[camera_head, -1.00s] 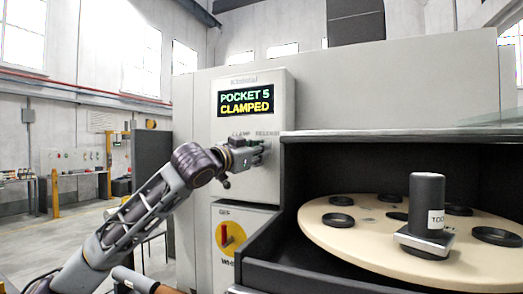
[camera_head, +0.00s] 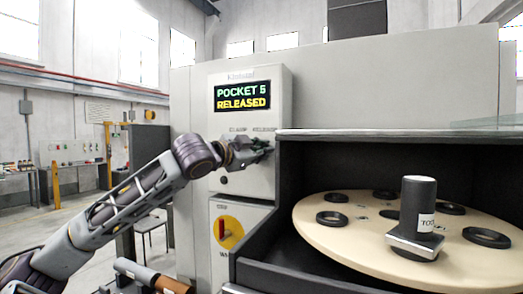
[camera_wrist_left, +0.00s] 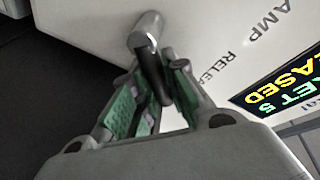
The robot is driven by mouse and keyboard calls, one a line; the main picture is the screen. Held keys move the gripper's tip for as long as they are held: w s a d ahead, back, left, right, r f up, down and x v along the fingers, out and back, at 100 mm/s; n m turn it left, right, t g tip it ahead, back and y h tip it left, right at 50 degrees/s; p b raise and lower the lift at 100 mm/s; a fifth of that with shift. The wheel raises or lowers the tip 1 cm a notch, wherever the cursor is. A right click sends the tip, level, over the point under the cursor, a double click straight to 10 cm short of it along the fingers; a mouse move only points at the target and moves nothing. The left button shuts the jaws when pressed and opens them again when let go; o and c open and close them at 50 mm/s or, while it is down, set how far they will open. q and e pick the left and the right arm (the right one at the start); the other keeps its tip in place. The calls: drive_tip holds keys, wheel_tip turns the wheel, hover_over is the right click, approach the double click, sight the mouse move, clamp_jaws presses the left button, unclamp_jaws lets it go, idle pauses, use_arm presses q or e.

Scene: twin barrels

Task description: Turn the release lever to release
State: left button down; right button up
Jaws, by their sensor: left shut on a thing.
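The release lever (camera_wrist_left: 150,65) shows in the left wrist view as a dark handle on a light grey hub that comes out of the panel. The handle runs down between the green-padded fingers of my left gripper (camera_wrist_left: 155,100), which is shut on it. In the head view my left gripper (camera_head: 262,152) is at the panel under the CLAMP and RELEASE labels, nearer RELEASE, and hides the lever. The display (camera_head: 242,97) reads POCKET 5 RELEASED. My right gripper is not in view.
To the right, an open bay holds a round tan carousel (camera_head: 340,236) with several black rings and a dark tool holder (camera_head: 418,210). The bay's dark side wall is close to my gripper.

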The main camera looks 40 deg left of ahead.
use_arm(q)
drive_tip(key=shift+f, duration=0.1)
drive_tip(key=c, duration=1.4)
unclamp_jaws()
drive_tip(key=shift+r, duration=5)
